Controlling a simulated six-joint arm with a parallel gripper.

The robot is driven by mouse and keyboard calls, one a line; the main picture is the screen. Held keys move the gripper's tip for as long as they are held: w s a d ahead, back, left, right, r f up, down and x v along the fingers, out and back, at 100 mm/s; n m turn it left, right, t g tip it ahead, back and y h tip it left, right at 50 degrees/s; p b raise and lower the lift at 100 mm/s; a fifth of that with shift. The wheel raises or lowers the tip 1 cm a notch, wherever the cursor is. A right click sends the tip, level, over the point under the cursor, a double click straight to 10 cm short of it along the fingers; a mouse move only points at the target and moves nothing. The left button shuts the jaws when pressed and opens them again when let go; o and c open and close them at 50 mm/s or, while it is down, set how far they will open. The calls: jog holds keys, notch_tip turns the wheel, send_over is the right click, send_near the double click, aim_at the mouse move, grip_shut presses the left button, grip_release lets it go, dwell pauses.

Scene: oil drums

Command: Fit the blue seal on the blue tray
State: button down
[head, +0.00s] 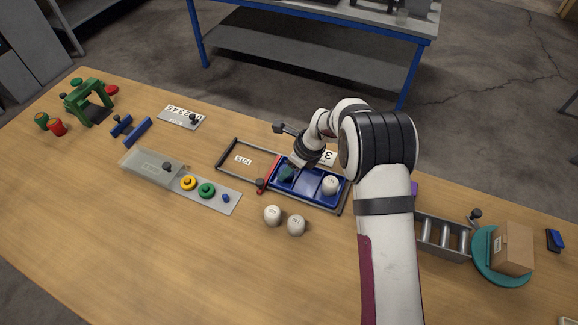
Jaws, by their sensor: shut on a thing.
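The blue tray (308,190) has raised walls and dividers and sits in the right part of a dark frame near the table's middle. A white round-topped item (331,185) stands in its right compartment. My gripper (287,172) points down over the tray's left compartment. It is shut on a small dark teal thing, largely hidden by the gripper; I cannot tell whether this touches the tray. A small blue piece (226,198) lies on the grey plate to the left, beside a green and a yellow ring. I cannot tell which thing is the blue seal.
A red piece (262,185) stands at the tray's left end. Two white round items (284,220) stand in front. A clear cover (152,167), blue bars (130,129) and a green stand (89,103) are left. A roller rack (443,236) and cardboard box (512,248) are right. The front left table is clear.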

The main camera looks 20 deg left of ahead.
jog(key=shift+f, duration=0.3)
dwell(0.4)
grip_release()
jog(key=shift+r, duration=2.85)
grip_shut()
jog(key=shift+f, duration=0.3)
jog(key=shift+f, duration=1.05)
